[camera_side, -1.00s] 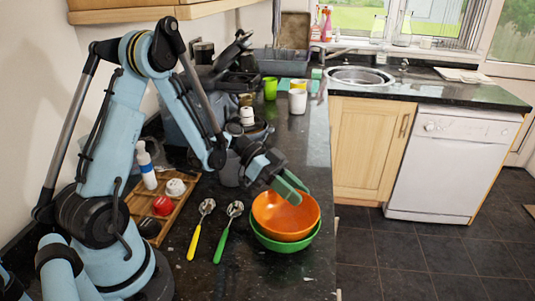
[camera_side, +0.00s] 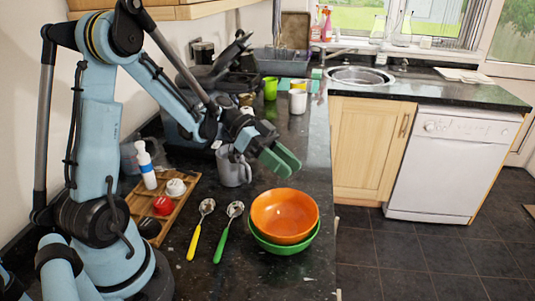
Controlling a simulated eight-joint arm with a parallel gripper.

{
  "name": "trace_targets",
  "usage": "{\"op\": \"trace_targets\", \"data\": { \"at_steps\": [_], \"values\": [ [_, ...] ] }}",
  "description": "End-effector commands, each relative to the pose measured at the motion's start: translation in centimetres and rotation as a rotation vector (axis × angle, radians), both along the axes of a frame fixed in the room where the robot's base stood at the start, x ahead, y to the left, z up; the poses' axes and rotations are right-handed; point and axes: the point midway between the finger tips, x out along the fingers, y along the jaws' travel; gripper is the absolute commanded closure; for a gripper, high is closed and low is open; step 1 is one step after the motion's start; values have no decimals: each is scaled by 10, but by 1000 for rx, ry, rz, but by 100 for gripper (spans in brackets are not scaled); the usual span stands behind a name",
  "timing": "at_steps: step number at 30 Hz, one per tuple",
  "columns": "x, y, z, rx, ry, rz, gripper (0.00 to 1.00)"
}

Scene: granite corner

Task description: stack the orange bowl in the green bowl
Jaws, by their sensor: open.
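The orange bowl (camera_side: 284,217) sits inside the green bowl (camera_side: 288,248) on the dark counter, near its right edge. The orange rim stands above the green one, and only the front and lower side of the green bowl shows. My gripper (camera_side: 287,163), with green fingers, is open and empty. In the picture it is above and behind the bowls, apart from them.
Two spoons, yellow-handled (camera_side: 197,228) and green-handled (camera_side: 229,229), lie left of the bowls. A grey mug (camera_side: 233,168) stands behind the spoons. A wooden tray (camera_side: 183,203) holds several items. Cups stand farther back.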

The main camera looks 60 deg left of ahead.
Motion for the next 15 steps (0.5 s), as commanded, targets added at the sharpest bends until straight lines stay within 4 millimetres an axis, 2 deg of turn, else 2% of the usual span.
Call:
{"op": "trace_targets", "data": {
  "at_steps": [4,10,15],
  "values": [
    [0,0,15,0,0,0,56],
    [-1,-3,23,12,22,10,56],
    [-7,-19,21,114,179,108,56]
  ]
}}
